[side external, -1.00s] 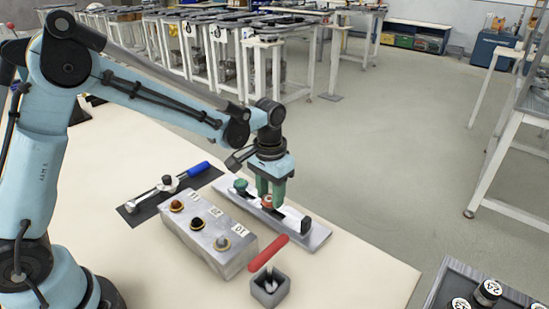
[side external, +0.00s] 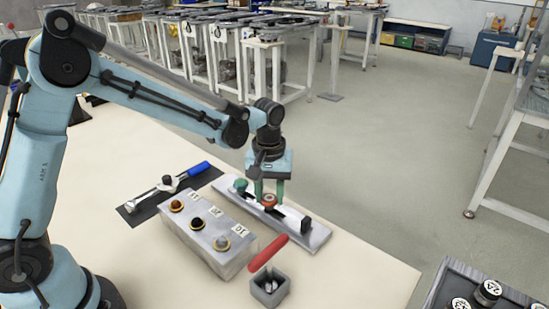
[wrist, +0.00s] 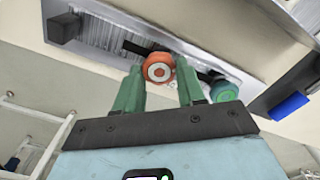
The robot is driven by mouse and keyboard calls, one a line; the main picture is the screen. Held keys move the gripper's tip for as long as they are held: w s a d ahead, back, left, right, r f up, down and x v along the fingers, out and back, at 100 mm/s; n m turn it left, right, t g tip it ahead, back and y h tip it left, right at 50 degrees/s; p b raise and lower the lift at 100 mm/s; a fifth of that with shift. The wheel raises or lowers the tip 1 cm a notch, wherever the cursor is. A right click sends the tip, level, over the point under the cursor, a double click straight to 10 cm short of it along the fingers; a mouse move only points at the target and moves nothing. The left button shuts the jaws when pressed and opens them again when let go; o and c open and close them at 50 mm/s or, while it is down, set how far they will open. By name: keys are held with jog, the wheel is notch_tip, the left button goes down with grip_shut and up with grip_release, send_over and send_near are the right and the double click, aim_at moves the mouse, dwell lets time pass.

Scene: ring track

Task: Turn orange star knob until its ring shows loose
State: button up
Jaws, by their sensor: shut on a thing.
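The orange star knob (side external: 269,198) stands on the grey metal track plate (side external: 318,236), over its dark slot.
A black end block (side external: 306,226) stands on the plate's right end.

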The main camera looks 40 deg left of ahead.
aim_at(269, 197)
dwell(0.4)
jog(key=o, duration=1.1)
jog(key=shift+c, duration=0.2)
notch_tip(269, 197, up, 12)
jog(key=s+a+f+m+t, duration=0.1)
jog(key=s+a+m+t, duration=0.1)
jog(key=s, duration=0.5)
jog(key=s+a+f+m+t, duration=0.1)
jog(key=s+a+m+t, duration=0.2)
jog(key=s+m+t, duration=0.2)
jog(key=shift+s+a, duration=0.15)
jog(key=shift+s, duration=0.8)
